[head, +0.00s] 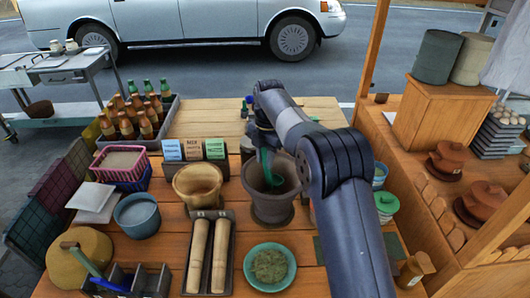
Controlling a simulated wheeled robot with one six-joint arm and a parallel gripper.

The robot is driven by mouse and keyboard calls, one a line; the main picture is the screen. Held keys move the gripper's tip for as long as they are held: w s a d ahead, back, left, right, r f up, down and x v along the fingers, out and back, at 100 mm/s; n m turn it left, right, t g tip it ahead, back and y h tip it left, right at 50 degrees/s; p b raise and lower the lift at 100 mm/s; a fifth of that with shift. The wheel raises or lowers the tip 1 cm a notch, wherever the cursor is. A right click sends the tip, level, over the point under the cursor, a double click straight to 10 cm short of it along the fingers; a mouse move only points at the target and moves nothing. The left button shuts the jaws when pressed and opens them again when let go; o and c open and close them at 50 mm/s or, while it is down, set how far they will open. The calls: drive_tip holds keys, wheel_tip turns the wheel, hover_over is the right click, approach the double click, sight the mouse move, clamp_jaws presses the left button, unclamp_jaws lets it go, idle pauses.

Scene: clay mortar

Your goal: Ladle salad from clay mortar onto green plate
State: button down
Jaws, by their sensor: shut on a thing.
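The clay mortar (272,207) is a dark grey-brown pot near the middle of the table. My gripper (263,138) is above its back rim, shut on a teal-green utensil, which looks like the ladle (265,168). The ladle points down into the mortar's mouth, and its lower end is hidden inside. I cannot make out the salad in the mortar. The green plate (250,279) is a round teal dish in front of the mortar. A mound of chopped greens (270,265) lies on it.
A wooden mortar (197,186) stands left of the clay one. A tray with two wooden pestles (200,255) lies in front. Small signs (193,149) and bottles (145,122) stand behind left. A green-lidded tub (386,202) is beyond my arm at right. The back tabletop is mostly clear.

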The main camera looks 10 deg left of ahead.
drive_tip(key=shift+f+b, duration=1.5)
drive_tip(key=shift+f, duration=2)
wheel_tip(320, 180, up, 9)
drive_tip(key=p, duration=0.7)
drive_tip(key=shift+r, duration=0.1)
wheel_tip(320, 180, up, 8)
hover_over(265, 174)
drive_tip(key=s, duration=0.1)
drive_tip(key=shift+s+d, duration=0.15)
drive_tip(key=shift+s, duration=0.1)
